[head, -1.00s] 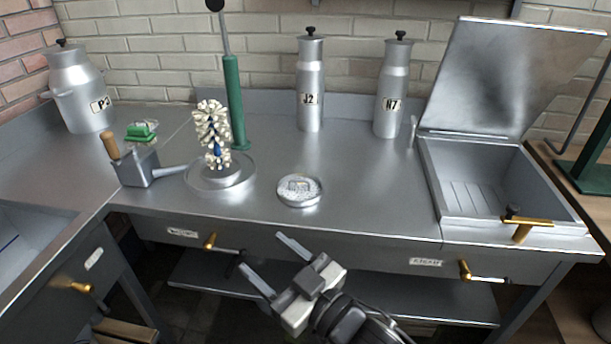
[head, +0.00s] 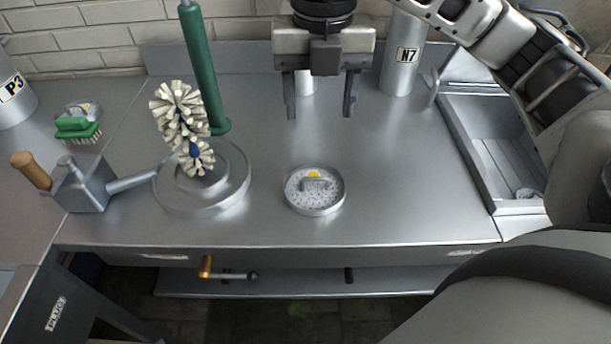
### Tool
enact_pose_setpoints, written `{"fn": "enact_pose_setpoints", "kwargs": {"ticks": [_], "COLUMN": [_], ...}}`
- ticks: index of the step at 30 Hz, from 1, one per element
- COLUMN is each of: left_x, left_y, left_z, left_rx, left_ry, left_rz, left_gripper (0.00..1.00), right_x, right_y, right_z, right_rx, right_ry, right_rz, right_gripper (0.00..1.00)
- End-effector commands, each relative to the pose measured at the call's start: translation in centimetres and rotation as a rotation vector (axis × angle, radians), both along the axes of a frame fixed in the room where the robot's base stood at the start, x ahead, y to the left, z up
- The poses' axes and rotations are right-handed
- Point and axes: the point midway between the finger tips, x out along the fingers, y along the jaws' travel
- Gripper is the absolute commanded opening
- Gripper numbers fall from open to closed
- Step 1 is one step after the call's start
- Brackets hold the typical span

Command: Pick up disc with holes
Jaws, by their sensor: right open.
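The disc with holes (head: 315,204) is a round, shallow metal disc dotted with small holes, with a raised handle and a yellow mark on top. It lies flat on the steel counter (head: 390,195), right of the brush stand. My right gripper (head: 319,108) is open and empty. Its fingers point down, above and behind the disc and apart from it. It hides most of a metal can behind it. My left gripper is not in view.
A brush (head: 182,125) stands on a round metal base (head: 235,190), with a green-handled tool (head: 199,70) behind. A metal box with wooden handle (head: 82,188) and a green brush (head: 77,128) lie left. Can N7 (head: 402,60) and an open basin (head: 490,150) are right.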

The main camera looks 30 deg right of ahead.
Motion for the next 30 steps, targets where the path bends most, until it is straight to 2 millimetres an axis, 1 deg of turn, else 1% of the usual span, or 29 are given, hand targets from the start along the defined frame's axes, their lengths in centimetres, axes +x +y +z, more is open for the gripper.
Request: {"fn": "enact_pose_setpoints", "kwargs": {"ticks": [1, 6, 9, 11, 12, 15, 20, 23, 27, 30], "left_x": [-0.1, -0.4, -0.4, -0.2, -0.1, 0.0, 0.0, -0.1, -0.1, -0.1], "left_y": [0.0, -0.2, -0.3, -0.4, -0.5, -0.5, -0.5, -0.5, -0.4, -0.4], "left_z": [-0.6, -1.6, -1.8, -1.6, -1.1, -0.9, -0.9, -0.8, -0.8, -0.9], "left_rx": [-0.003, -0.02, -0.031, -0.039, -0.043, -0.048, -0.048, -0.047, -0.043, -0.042], "left_ry": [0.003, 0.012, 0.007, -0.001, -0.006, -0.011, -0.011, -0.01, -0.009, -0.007], "left_rz": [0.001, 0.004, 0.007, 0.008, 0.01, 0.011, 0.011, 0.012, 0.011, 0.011], "left_gripper": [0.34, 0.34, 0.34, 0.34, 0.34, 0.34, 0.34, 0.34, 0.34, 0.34], "right_x": [-0.1, -0.2, -0.2, -0.2, -0.1, -0.1, -0.1, -0.2, -0.2, -0.2], "right_y": [0.0, 0.1, 0.1, 0.2, 0.1, 0.1, 0.2, 0.3, 0.5, 0.5], "right_z": [-1.2, -5.0, -7.1, -8.2, -8.6, -9.6, -10.4, -11.6, -13.9, -14.9], "right_rx": [-0.004, 0.001, 0.003, 0.003, 0.002, 0.002, 0.002, 0.003, 0.002, 0.002], "right_ry": [0.006, 0.01, 0.009, 0.008, 0.006, 0.005, 0.004, 0.007, 0.007, 0.004], "right_rz": [-0.001, 0.002, 0.003, 0.003, 0.003, 0.004, 0.004, 0.004, 0.004, 0.003], "right_gripper": [0.59, 0.59, 0.59, 0.59, 0.59, 0.59, 0.59, 0.59, 0.59, 0.59]}}
